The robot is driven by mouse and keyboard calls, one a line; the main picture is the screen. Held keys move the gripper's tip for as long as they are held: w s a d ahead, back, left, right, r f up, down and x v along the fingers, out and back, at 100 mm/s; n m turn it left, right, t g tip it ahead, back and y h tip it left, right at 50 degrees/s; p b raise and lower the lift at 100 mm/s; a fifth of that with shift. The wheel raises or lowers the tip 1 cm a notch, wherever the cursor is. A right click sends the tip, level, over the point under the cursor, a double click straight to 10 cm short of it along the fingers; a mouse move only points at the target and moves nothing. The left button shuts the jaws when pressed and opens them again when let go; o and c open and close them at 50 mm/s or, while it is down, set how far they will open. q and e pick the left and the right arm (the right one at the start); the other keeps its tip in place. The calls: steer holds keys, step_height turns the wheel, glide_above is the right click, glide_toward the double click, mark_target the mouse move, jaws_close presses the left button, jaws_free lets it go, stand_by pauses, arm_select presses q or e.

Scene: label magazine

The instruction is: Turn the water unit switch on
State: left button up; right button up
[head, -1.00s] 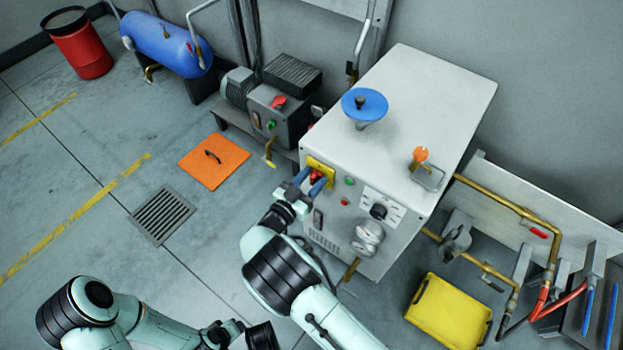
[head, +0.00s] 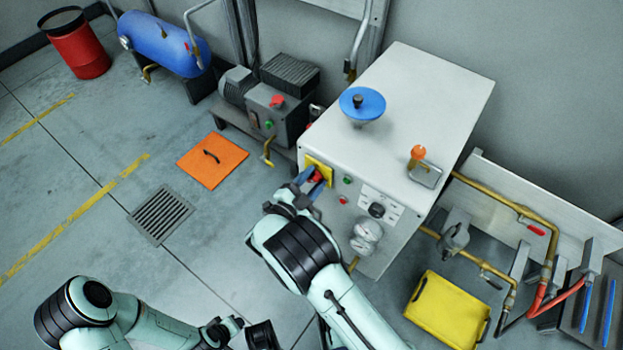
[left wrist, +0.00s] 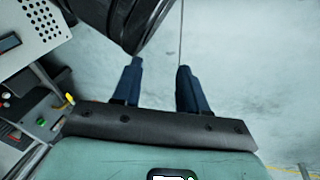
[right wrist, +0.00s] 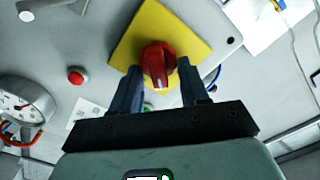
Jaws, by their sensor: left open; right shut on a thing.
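The water unit is a white cabinet (head: 420,110) standing against the wall. Its switch is a red rotary knob (right wrist: 158,62) on a yellow square plate (right wrist: 185,28) on the front panel. The knob also shows in the head view (head: 317,176), partly covered by my gripper. My right gripper (head: 308,183) is at the plate, its blue fingers on either side of the red knob and shut on it; they show in the right wrist view (right wrist: 158,85). My left gripper (left wrist: 158,80) is open and empty, low at the bottom of the head view, away from the cabinet.
A red push button (right wrist: 77,76) and a gauge (right wrist: 25,105) sit near the switch. A yellow crate (head: 447,310) stands on the floor at right. Floor left of the cabinet is mostly clear.

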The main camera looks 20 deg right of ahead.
arm_select(q)
steer(key=shift+g, duration=0.8)
steer(key=shift+s+a+f+b, duration=0.15)
steer(key=shift+s+f+b, duration=0.35)
steer(key=shift+s+f, duration=0.4)
steer(key=shift+s+a+f+b, duration=0.15)
steer(key=shift+s+f+b, duration=0.3)
steer(key=shift+s+f, duration=0.45)
arm_select(e)
steer(key=shift+s+f+m, duration=0.1)
steer(key=shift+f+m, duration=0.05)
steer(key=shift+m, duration=1.45)
steer(key=shift+f+m, duration=0.15)
steer(key=shift+m, duration=1.45)
steer(key=shift+s+f+m, duration=0.1)
steer(key=shift+f+m, duration=0.05)
steer(key=shift+m, duration=1.45)
arm_select(q)
steer(key=shift+s+r, duration=0.1)
steer(key=shift+s, duration=0.05)
arm_select(e)
steer(key=shift+w, duration=0.1)
steer(key=o, duration=1.1)
steer(key=shift+c, duration=0.2)
